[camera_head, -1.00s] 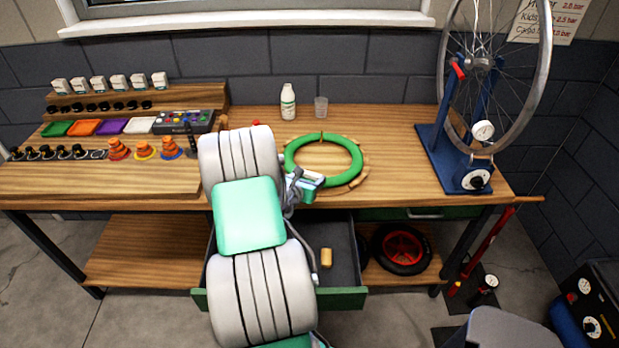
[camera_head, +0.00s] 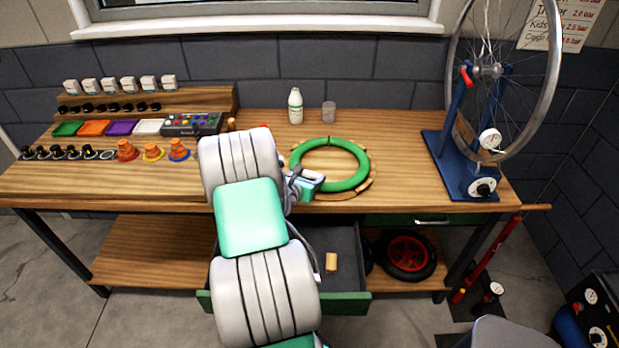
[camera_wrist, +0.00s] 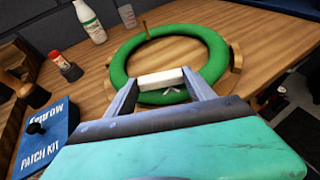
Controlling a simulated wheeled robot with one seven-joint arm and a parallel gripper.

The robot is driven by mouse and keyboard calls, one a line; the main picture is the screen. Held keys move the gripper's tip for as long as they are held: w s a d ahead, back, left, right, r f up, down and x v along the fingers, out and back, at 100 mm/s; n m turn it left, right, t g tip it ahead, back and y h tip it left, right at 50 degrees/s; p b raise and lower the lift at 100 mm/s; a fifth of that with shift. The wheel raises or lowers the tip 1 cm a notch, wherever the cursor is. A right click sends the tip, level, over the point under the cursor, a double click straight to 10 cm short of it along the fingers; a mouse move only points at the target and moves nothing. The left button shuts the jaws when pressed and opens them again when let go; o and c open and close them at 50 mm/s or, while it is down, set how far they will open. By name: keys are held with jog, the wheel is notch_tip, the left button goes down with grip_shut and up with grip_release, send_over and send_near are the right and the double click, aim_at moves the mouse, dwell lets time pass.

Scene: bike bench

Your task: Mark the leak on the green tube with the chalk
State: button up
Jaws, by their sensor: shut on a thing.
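The green tube (camera_head: 362,166) lies as a ring on the bench, on a wooden support with raised wooden pieces around it. In the wrist view the tube (camera_wrist: 218,50) fills the space beyond my gripper (camera_wrist: 163,82). My gripper is shut on the white chalk (camera_wrist: 160,78), which lies crosswise between the fingertips over the near side of the tube. I cannot tell whether the chalk touches the tube. In the head view my arm hides part of the gripper (camera_head: 310,183).
A blue patch kit box (camera_wrist: 45,135) and a red-capped bottle (camera_wrist: 66,66) stand left of the ring. A white bottle (camera_head: 295,106) and a clear cup (camera_head: 328,112) stand behind it. A wheel stand (camera_head: 462,165) is at right. An open drawer (camera_head: 345,300) lies below.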

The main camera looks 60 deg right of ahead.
notch_tip(320, 180, up, 6)
jog(key=p, duration=0.4)
jog(key=shift+f, duration=0.2)
